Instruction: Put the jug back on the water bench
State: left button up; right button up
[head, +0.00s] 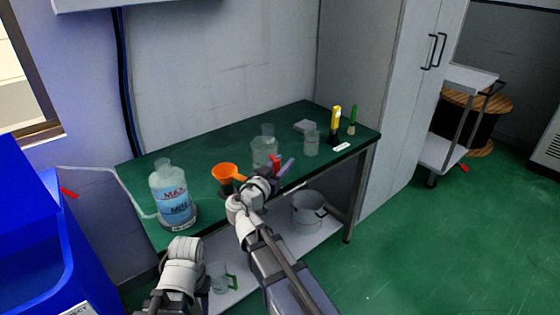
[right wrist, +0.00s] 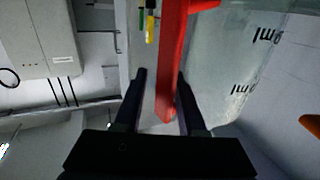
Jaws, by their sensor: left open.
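A clear jug (head: 264,152) with a red handle (head: 275,162) stands on the green-topped bench (head: 215,150). My right gripper (head: 284,170) is at the handle. In the right wrist view the red handle (right wrist: 167,85) lies between its two dark fingers (right wrist: 162,100), with a gap visible on the left side, and the marked clear wall (right wrist: 215,75) is beside it. A second clear jug (head: 219,279) with a green handle is on the lower shelf (head: 318,240), partly behind my left arm. My left gripper (head: 183,250) is low in front of the bench; its fingers are hard to see.
On the bench are a large labelled bottle (head: 172,197), an orange funnel (head: 225,173), a clear beaker (head: 311,144) and yellow (head: 336,120) and green tools. A pot (head: 308,212) is on the lower shelf. A blue bin (head: 40,235) is at left; green floor is free at right.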

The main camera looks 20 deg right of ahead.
jog(key=o, duration=1)
jog(key=shift+c, duration=0.2)
jog(key=shift+v, duration=3.85)
grip_shut()
